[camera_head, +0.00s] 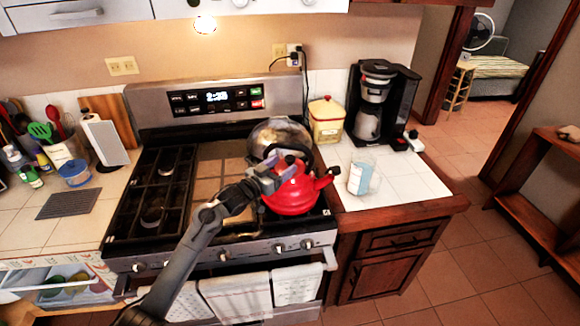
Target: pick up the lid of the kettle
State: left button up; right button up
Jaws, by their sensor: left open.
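A red kettle (291,196) sits on the right side of the stove, with its dark spout pointing right. Its black handle arches over the top. My left gripper (272,176) is open at the upper left of the kettle, close to its handle and top. The gripper hides part of the kettle's upper left side, and I cannot make out the lid clearly. I cannot tell whether the fingers touch the kettle. My right gripper is not in view.
A silver pot (279,132) stands behind the kettle. A glass jar with a label (361,175), a yellow canister (326,121) and a black coffee maker (383,100) stand on the right counter. Stove grates (153,196) on the left are empty.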

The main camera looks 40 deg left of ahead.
aim_at(286, 161)
pick_arm(q)
jog(key=shift+w+r, duration=0.15)
jog(key=shift+w, duration=2.4)
jog(key=shift+c, duration=0.4)
jog(key=shift+a, duration=0.1)
jog(key=c, duration=1.1)
jog(key=shift+o, duration=0.2)
